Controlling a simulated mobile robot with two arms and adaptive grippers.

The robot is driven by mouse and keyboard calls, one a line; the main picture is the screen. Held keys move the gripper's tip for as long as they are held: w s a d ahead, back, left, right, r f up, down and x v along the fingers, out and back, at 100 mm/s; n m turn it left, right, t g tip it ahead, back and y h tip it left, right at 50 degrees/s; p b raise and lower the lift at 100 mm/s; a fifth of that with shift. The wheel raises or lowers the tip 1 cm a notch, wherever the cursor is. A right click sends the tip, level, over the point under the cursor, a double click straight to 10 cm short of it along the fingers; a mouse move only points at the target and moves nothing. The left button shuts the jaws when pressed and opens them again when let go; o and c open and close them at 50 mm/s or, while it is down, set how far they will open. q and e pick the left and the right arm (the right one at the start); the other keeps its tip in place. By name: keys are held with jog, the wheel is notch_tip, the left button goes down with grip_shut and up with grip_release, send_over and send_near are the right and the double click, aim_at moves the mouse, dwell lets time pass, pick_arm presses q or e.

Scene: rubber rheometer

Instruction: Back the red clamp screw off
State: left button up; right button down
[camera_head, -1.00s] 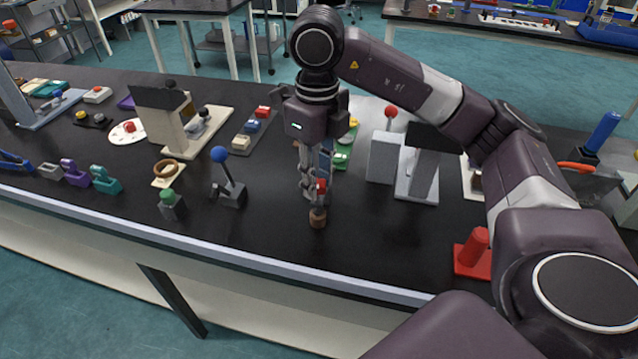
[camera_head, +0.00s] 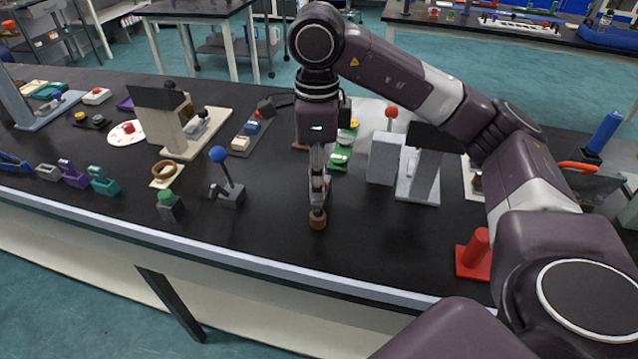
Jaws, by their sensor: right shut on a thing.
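My right gripper (camera_head: 319,184) points straight down over the bench, left of the grey block with the red ball knob. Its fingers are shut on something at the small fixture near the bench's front. The red clamp screw is hidden behind the fingers now. A brown cylindrical part (camera_head: 318,219) of the fixture shows just below the fingertips. My left gripper is not in view.
A blue-knobbed lever (camera_head: 229,178) and a green button block (camera_head: 169,205) stand to the left. The grey block (camera_head: 386,158) and a red post on a red base (camera_head: 475,255) stand to the right. The black bench top before the fixture is clear.

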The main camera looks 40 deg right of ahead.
jog(key=shift+n, duration=0.4)
jog(key=shift+f+n, duration=0.1)
jog(key=shift+n, duration=0.3)
jog(key=n, duration=0.3)
jog(key=shift+n, duration=0.3)
jog(key=n+b, duration=0.1)
jog(key=n, duration=0.3)
jog(key=shift+s, duration=0.1)
